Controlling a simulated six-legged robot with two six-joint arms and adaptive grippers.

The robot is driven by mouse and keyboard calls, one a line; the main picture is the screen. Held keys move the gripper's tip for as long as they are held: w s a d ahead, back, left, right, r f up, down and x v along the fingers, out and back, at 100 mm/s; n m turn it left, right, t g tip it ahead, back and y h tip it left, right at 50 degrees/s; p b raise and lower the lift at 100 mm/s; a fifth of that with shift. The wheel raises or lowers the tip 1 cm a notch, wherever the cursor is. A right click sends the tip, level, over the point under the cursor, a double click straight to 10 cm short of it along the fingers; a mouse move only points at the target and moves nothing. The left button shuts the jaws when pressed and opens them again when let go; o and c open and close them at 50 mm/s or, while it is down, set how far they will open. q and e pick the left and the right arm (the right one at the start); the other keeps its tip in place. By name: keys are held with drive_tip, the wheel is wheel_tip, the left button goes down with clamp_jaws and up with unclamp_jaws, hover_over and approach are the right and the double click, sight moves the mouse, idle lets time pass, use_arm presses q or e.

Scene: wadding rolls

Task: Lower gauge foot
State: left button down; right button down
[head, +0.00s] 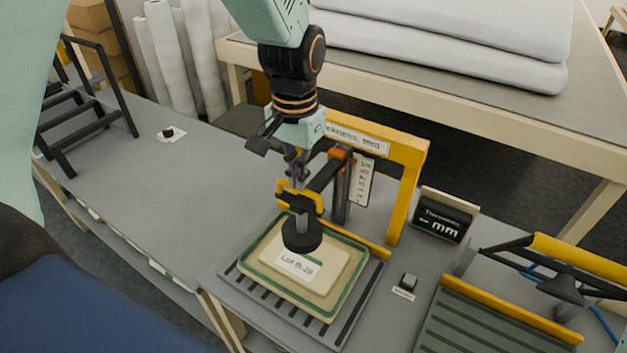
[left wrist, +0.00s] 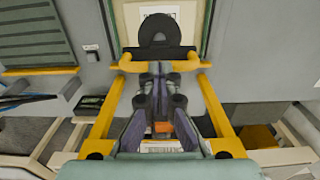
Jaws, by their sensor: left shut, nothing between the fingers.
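The gauge foot is a black round disc (head: 302,234) on a short grey stem, hanging from a yellow handle (head: 319,200). It appears just over the sample pad labelled "Lot B-29" (head: 297,263); I cannot tell whether it touches. My left gripper (head: 296,180) is shut and empty, pointing down at the handle. In the left wrist view the gripper fingers (left wrist: 160,85) come up to the yellow handle bar (left wrist: 160,57), with the black foot (left wrist: 160,33) beyond it. The gauge's yellow frame (head: 410,190) stands behind. My right gripper is not in view.
The pad lies in a green-rimmed tray (head: 350,291) on a slatted base. A small display reading "-- mm" (head: 444,215) and a button (head: 408,281) are to the right. A green slatted board (head: 490,325) is at lower right.

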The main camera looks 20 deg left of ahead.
use_arm(q)
drive_tip(key=shift+s+d+f, duration=0.1)
drive_tip(key=shift+f, duration=0.5)
wheel_tip(320, 180, up, 3)
drive_tip(key=p, duration=0.2)
drive_tip(key=shift+f+p, duration=0.15)
drive_tip(key=shift+p, duration=0.2)
drive_tip(key=shift+r, duration=2.2)
drive_tip(key=shift+f, duration=0.1)
